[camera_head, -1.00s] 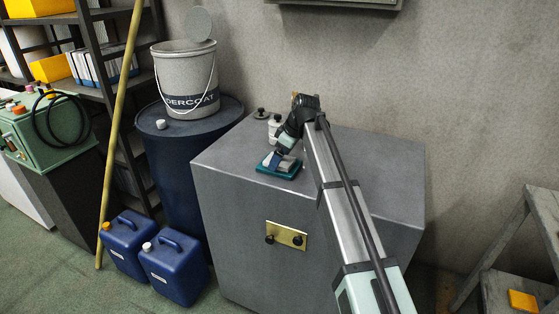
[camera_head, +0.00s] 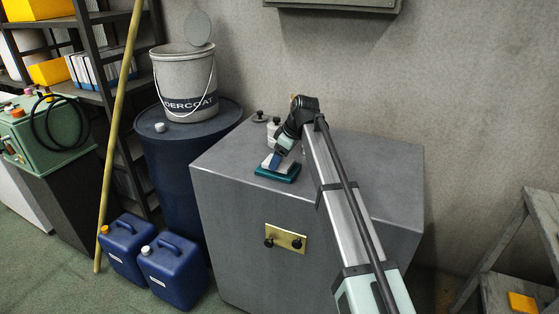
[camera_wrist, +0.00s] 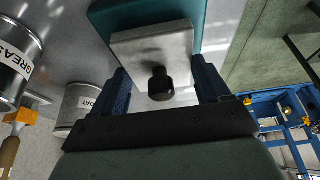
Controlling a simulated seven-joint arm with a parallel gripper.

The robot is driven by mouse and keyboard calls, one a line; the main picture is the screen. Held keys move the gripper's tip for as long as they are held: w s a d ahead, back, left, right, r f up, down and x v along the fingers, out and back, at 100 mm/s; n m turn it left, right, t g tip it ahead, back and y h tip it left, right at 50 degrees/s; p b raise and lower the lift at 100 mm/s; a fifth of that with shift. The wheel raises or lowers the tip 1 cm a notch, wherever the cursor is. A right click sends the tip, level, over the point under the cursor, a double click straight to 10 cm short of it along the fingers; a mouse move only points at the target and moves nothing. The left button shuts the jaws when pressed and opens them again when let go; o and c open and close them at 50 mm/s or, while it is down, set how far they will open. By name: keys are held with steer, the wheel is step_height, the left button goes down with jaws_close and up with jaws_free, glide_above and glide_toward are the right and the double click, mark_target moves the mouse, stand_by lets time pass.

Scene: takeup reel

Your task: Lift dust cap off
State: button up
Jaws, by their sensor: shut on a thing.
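The dust cap is a pale grey block (camera_wrist: 150,47) with a black knob (camera_wrist: 161,84) in the wrist view. My gripper (camera_wrist: 164,88) is shut on it, with one blue finger on each side. A teal base (camera_wrist: 112,18) lies beyond the cap. In the head view, the teal base (camera_head: 279,175) is on top of the grey cabinet, with the cap (camera_head: 267,161) over it, partly hidden by my gripper (camera_head: 275,162). I cannot tell for sure whether there is a gap between cap and base.
White containers and a dark knob (camera_head: 260,116) stand behind my gripper on the grey cabinet (camera_head: 360,185). The cabinet top is clear at the right. A blue drum (camera_head: 185,165) with an undercoat bucket (camera_head: 182,82) stands at the left. The wall is close behind.

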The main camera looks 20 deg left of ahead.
step_height(320, 180, up, 10)
steer(key=shift+f, duration=0.25)
stand_by(0.4)
